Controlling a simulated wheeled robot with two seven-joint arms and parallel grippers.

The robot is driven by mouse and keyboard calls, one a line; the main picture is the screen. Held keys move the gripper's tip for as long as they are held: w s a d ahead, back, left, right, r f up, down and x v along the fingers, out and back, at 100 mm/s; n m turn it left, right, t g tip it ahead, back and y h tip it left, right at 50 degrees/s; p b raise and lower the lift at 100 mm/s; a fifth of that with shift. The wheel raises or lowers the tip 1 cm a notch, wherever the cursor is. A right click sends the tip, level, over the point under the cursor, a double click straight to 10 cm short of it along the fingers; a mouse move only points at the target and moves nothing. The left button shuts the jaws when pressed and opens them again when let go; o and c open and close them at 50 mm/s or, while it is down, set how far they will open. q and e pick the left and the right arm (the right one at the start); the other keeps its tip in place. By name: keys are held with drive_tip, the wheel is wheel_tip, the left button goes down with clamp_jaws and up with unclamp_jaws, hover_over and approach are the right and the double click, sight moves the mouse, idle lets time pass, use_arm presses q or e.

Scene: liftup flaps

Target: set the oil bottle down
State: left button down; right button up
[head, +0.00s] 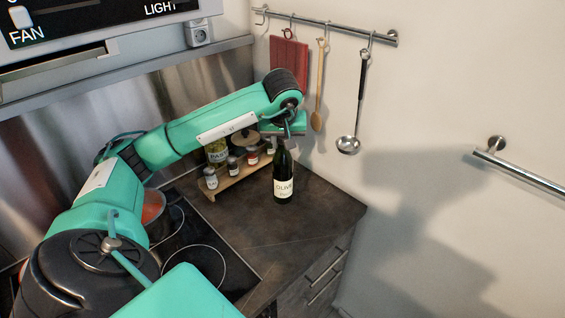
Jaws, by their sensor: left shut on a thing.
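The oil bottle (283,184) is dark glass with a pale label reading OLIVE. It is upright over the dark countertop (308,222), in front of the small rack. I cannot tell whether its base touches the counter. My left gripper (283,138) is at the bottle's neck, shut on it, and the wrist hides the fingertips and the bottle's top. My right gripper is not in view.
A wooden rack (238,179) with several spice jars stands just left of the bottle. The cooktop (205,237) with an orange pot (152,206) lies further left. A ladle (348,143) hangs on the wall. The counter in front of the bottle is clear.

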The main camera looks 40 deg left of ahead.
sight(283, 166)
use_arm(q)
wheel_tip(283, 166, down, 5)
drive_tip(key=shift+r+p, duration=0.15)
drive_tip(key=shift+p, duration=0.4)
wheel_tip(283, 166, down, 3)
drive_tip(key=shift+f+p, duration=0.15)
drive_tip(key=shift+p, duration=0.45)
drive_tip(key=shift+f, duration=0.25)
drive_tip(key=shift+f, duration=0.2)
drive_tip(key=c, duration=1.1)
unclamp_jaws()
